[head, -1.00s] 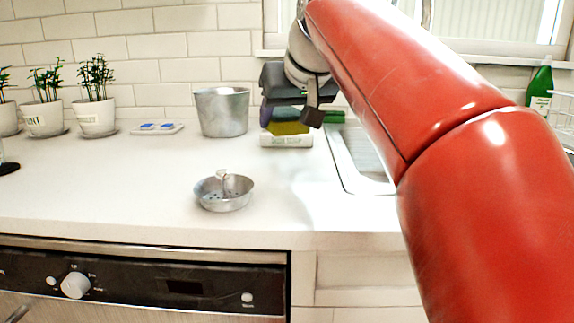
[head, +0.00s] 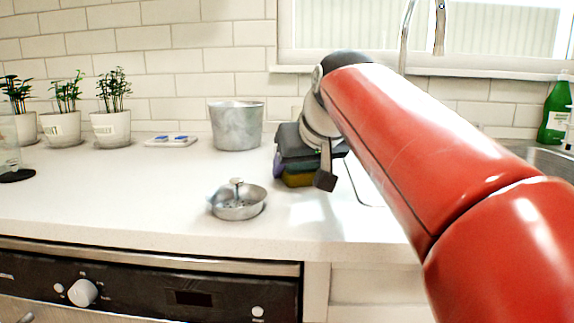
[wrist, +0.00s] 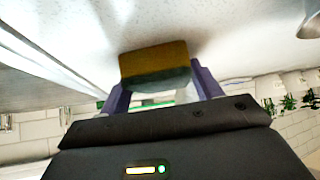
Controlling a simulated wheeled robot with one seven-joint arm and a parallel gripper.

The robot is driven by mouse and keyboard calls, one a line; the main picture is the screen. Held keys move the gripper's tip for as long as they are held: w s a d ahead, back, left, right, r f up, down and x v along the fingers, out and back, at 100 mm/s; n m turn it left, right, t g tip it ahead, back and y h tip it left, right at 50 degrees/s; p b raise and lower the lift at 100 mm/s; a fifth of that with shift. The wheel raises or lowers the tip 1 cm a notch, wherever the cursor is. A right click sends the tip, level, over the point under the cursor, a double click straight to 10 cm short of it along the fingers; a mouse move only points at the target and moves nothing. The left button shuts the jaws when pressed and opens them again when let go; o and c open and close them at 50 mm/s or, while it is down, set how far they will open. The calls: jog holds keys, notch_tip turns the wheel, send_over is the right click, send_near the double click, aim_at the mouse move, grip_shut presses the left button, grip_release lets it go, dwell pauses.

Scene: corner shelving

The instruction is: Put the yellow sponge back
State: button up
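The yellow sponge (head: 298,180), with a dark green layer, is held beneath my gripper (head: 296,172), low over the counter to the left of the sink. In the wrist view the sponge (wrist: 153,62) sits between the two purple fingertips (wrist: 158,78), which meet its sides. My gripper is shut on it. I cannot tell whether the sponge touches the counter. The white holder seen under the sponge earlier is hidden behind my gripper in the head view. A small white and green thing (wrist: 155,104) shows between the fingers in the wrist view; I cannot tell what it is.
A metal pot (head: 236,126) stands behind and left of my gripper. A white dish with blue pieces (head: 170,141) and potted plants (head: 110,128) stand further left. A green bottle (head: 555,112) stands far right.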

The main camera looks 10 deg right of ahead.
jog(key=shift+o, duration=1.4)
jog(key=shift+r, duration=0.15)
jog(key=shift+s+r, duration=0.2)
jog(key=shift+r, duration=0.05)
jog(key=p+v, duration=0.1)
jog(key=v, duration=1)
jog(key=shift+s+p, duration=0.15)
jog(key=shift+p, duration=0.2)
jog(key=shift+d+r, duration=0.1)
